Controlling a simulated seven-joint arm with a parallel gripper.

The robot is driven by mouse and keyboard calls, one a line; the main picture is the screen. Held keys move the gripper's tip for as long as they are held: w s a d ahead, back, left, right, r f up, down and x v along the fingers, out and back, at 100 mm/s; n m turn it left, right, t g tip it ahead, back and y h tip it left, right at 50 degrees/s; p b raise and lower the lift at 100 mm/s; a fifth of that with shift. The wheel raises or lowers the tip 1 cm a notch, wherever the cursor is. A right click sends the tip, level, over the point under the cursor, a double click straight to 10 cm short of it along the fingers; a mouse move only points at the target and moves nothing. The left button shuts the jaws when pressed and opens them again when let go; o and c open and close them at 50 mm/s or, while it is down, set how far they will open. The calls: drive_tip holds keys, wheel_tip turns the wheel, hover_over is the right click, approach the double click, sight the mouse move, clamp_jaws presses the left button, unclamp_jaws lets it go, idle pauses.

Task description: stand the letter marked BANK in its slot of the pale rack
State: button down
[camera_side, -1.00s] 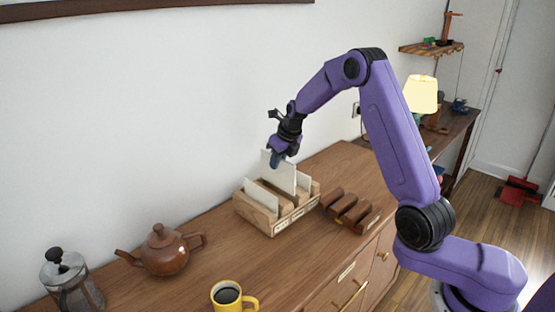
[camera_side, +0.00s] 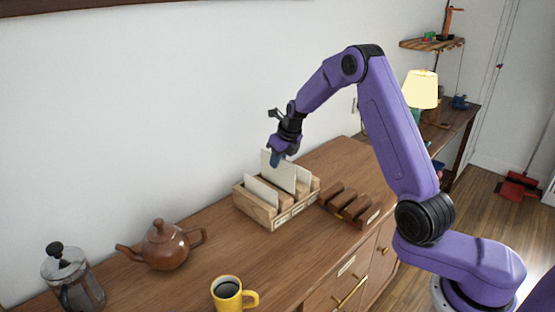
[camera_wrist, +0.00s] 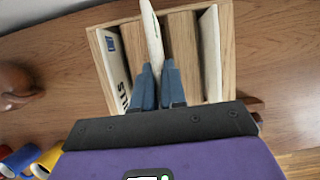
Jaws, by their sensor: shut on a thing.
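My gripper (camera_side: 276,160) is shut on the upper edge of an upright white letter (camera_side: 285,176). In the wrist view the blue fingertips (camera_wrist: 158,85) pinch this letter (camera_wrist: 152,40), seen nearly edge-on. No marking on it can be read. The letter is over the middle of the pale wooden rack (camera_side: 262,215), its lower part hidden behind other letters and the rack. Its depth in a slot cannot be told. The rack (camera_wrist: 228,75) also holds a letter with a blue mark (camera_wrist: 112,55) leaning at the left, and a white letter (camera_wrist: 212,50) at the right.
A darker slotted wooden rack (camera_side: 350,204) stands to the right of the pale rack. A brown teapot (camera_side: 163,248), a glass press (camera_side: 72,280) and a yellow mug (camera_side: 229,294) are at the left and front. The wall is close behind.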

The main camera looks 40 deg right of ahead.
drive_tip(key=shift+f, duration=0.55)
drive_tip(key=shift+f, duration=0.3)
drive_tip(key=shift+f, duration=0.4)
drive_tip(key=shift+f, duration=0.3)
drive_tip(key=shift+f, duration=1.2)
drive_tip(key=c, duration=1.1)
unclamp_jaws()
